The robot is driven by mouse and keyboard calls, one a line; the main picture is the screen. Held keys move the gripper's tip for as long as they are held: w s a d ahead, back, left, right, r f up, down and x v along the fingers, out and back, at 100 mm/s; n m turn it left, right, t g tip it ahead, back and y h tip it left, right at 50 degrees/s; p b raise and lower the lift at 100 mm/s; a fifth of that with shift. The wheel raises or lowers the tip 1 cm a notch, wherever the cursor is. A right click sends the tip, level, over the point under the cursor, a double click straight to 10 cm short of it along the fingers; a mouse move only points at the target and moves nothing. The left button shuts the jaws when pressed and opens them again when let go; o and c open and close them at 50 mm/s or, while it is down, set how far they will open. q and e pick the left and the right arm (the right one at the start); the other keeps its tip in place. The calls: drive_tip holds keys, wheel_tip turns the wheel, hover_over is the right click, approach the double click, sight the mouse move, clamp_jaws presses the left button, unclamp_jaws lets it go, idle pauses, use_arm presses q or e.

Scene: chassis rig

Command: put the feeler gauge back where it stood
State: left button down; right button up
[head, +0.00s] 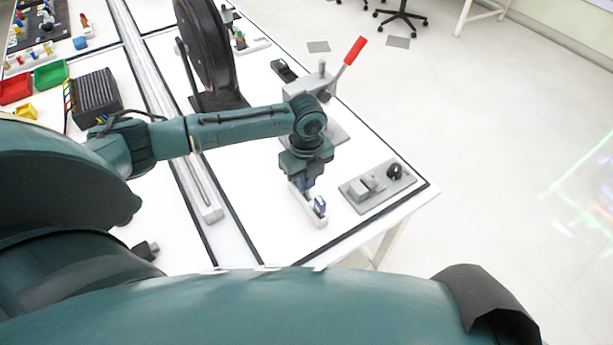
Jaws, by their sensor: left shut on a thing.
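My left gripper (308,184) points down over a small pale rack (309,209) near the front right of the white table. It is shut on a small dark-blue thing, which I take to be the feeler gauge; the fingers and wrist hide most of it. I cannot tell whether its lower end touches the rack. Another small blue piece (320,204) stands at the rack's right side, close beside the fingers. My right gripper is not in view.
A grey plate with a fixture and black knob (394,171) lies right of the rack. A red-handled press (354,51) stands behind my wrist. A large black wheel (211,50) stands farther back. A long rail (209,210) runs left of the rack. White tabletop (265,215) between them is clear.

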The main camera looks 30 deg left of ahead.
use_arm(q)
drive_tip(key=shift+f+b, duration=0.5)
drive_tip(key=shift+f, duration=0.85)
drive_tip(key=shift+f, duration=0.1)
drive_tip(key=c, duration=1.3)
unclamp_jaws()
wheel_tip(320, 180, up, 13)
drive_tip(key=shift+r, duration=0.1)
